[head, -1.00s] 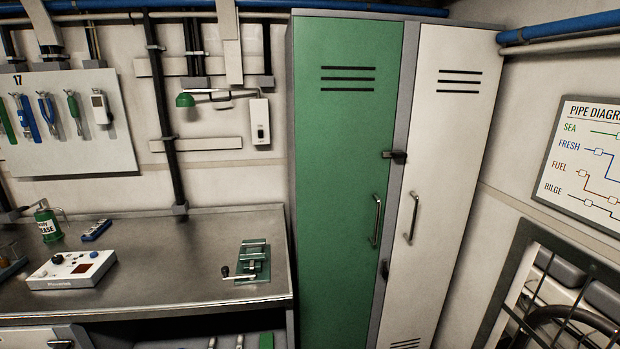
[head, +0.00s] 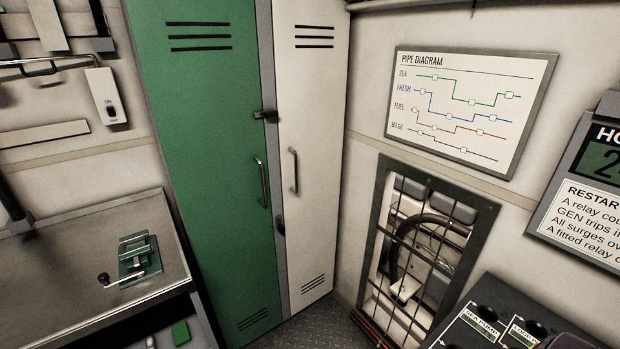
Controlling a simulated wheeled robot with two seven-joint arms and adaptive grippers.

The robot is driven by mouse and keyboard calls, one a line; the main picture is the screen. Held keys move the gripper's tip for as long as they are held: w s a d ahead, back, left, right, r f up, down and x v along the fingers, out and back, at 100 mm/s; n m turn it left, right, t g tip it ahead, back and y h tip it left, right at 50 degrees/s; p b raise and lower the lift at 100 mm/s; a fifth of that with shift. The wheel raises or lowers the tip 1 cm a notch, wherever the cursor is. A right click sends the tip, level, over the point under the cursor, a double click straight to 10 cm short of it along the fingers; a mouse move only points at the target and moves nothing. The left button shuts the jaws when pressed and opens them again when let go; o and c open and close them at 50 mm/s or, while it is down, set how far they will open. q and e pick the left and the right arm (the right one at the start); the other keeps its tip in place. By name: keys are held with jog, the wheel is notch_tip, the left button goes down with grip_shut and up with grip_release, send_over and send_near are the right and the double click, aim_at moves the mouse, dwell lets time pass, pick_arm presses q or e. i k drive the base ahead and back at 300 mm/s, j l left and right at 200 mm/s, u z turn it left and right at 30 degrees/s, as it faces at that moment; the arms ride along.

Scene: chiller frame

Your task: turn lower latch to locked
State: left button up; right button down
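A tall locker has a green door (head: 207,130) on the left and a white door (head: 308,130) on the right, both closed. A dark upper latch (head: 266,115) sits at the seam between the doors, level with a point above the handles. A dark lower latch (head: 279,222) sits lower on the same seam and looks small; I cannot tell its setting. Each door has a vertical metal handle. Neither of my grippers shows in the head view.
A metal workbench (head: 70,255) with a green vise (head: 138,257) stands left of the locker. A barred grille (head: 425,255) is in the right wall, below a pipe diagram (head: 465,105). A dark pump panel (head: 490,325) is at lower right. Some floor (head: 325,328) shows before the locker.

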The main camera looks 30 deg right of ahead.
aim_at(280, 227)
jog(key=i+z, duration=0.15)
jog(key=z, duration=0.35)
jog(key=i+j+z, duration=0.1)
jog(key=z, duration=0.4)
jog(key=i+j+z, duration=0.1)
jog(key=j+z, duration=0.2)
jog(key=z, duration=0.15)
jog(key=i+j+z, duration=0.1)
jog(key=z, duration=0.4)
jog(key=k+j, duration=0.05)
jog(key=j, duration=0.05)
